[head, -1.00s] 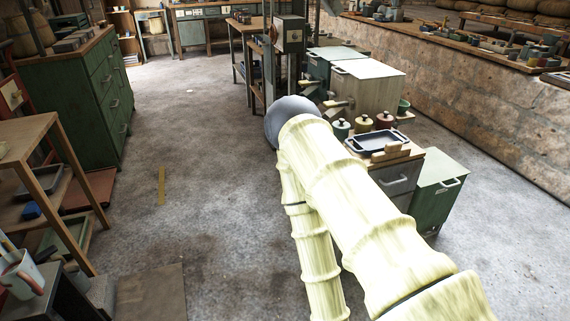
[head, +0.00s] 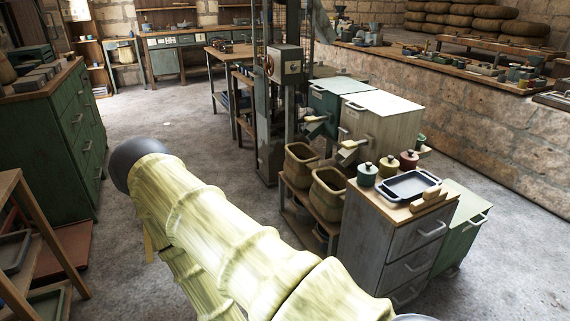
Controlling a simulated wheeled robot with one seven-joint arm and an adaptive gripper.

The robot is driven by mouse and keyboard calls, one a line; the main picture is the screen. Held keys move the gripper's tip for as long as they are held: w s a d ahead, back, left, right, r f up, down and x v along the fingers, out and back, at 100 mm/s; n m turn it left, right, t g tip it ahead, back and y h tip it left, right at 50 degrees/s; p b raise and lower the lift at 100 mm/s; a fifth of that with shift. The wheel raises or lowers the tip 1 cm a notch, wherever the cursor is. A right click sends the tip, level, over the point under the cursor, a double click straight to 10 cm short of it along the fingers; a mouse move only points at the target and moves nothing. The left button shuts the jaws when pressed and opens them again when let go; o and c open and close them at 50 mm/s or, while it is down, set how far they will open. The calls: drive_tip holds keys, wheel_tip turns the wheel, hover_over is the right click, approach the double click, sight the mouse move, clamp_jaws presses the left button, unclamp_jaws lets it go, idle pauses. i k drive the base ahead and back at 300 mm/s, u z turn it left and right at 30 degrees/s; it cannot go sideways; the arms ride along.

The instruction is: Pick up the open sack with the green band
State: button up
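Two open brown sacks stand side by side on a low wooden stand in the head view. One sack (head: 301,166) is at the back left, and the other sack (head: 328,197) is nearer, beside the grey drawer cabinet. Both have wide open mouths facing up. I cannot make out a green band on either one, as they are small and partly shaded. My pale yellow arm crosses the lower left of the picture, ending in a dark rounded joint. My gripper does not show, so its state and its distance from the sacks are hidden.
The grey drawer cabinet (head: 395,235) carries small lidded pots and a dark tray (head: 410,185). Behind the sacks stand large bins (head: 380,125) with scoop-like spouts and a machine post (head: 270,130). A green cabinet (head: 85,130) is at left.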

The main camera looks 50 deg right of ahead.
sight(327, 194)
drive_tip(key=z, duration=0.2)
drive_tip(key=i, duration=1)
drive_tip(key=z, duration=1.3)
drive_tip(key=i, duration=0.6)
drive_tip(key=z, duration=0.6)
